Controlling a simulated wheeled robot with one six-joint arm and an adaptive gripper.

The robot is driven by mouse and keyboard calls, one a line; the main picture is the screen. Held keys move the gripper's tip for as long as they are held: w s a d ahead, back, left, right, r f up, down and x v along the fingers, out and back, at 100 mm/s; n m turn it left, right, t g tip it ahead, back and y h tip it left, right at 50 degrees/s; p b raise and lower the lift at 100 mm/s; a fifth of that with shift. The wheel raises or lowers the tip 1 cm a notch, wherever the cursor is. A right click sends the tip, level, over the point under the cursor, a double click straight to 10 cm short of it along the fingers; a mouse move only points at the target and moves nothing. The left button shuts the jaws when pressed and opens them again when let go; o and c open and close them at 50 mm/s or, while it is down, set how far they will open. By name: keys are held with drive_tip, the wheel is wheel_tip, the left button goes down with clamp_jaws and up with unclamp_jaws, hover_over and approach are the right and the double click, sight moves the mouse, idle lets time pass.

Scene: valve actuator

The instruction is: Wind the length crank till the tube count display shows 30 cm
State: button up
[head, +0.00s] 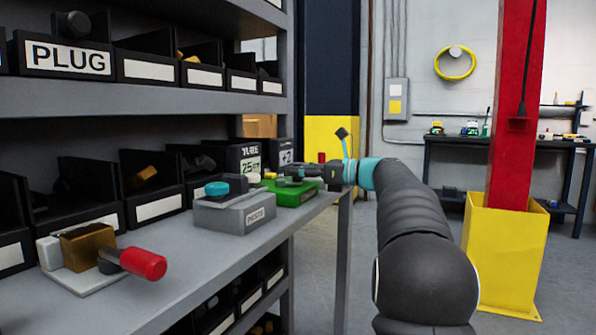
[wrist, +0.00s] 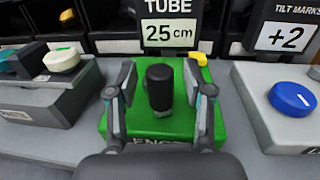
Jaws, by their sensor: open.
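The tube count display (wrist: 169,34) reads 25 cm in the wrist view. It also shows at the back of the shelf in the head view (head: 249,160). The length crank is a green box (wrist: 150,124) with an upright black knob (wrist: 160,86) and a yellow pointer (wrist: 199,57) at its back right. In the head view the green box (head: 294,194) is partly hidden by my gripper (head: 300,177). In the wrist view my gripper (wrist: 160,100) is open, with one finger on each side of the black knob and gaps visible on both sides. The label on the box is partly covered.
A grey box with a blue knob (wrist: 292,98) stands right of the crank, under a tilt marks display (wrist: 287,37) reading +2. A grey box with a teal knob (head: 234,212) stands on the left. A red-handled valve (head: 142,263) sits nearer on the shelf. Parts bins line the back.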

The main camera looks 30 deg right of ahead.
clamp_jaws()
drive_tip(key=shift+s+a+r+m+t+h, duration=0.1)
drive_tip(key=shift+s+a+m+t+h, duration=0.1)
drive_tip(key=shift+m+t+h, duration=0.25)
drive_tip(key=shift+s+a+m+t+h, duration=0.15)
drive_tip(key=shift+m+t+h, duration=0.2)
drive_tip(key=shift+h, duration=0.2)
drive_tip(key=shift+s+a+m+t+h, duration=0.1)
drive_tip(key=shift+m+t+h, duration=0.4)
drive_tip(key=shift+h, duration=0.25)
drive_tip(key=shift+s+a+m+t+h, duration=0.1)
drive_tip(key=shift+m+t+h, duration=0.3)
drive_tip(key=shift+m+h, duration=0.3)
drive_tip(key=shift+d, duration=0.1)
unclamp_jaws()
